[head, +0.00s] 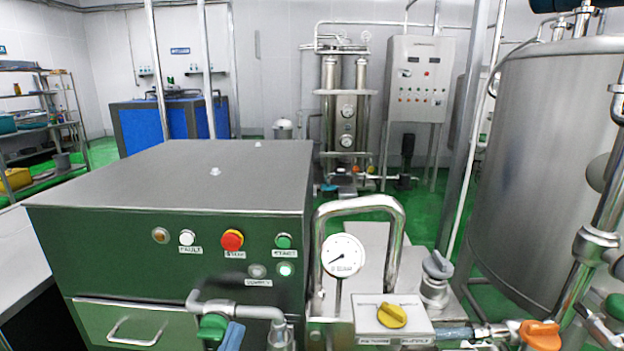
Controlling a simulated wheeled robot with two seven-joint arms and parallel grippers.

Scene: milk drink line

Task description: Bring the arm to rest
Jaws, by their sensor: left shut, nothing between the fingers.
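My left gripper is hard to make out in the head view. A dark form fills the lower left corner, and I cannot tell whether it is part of my left arm. The gripper is shut with nothing in it, and I see no object held. My right gripper is not in view. A green control box (150,245) with a grey steel top stands in front at the left. It carries a red button (232,240), a white button (187,238), a green button (283,241) and a lit green lamp (285,269).
A pressure gauge (343,255), a bent steel pipe (392,225) and a yellow knob (392,316) stand close in front. A large steel tank (545,160) fills the right. An orange valve handle (540,334) is at the lower right. Green floor (425,210) shows behind.

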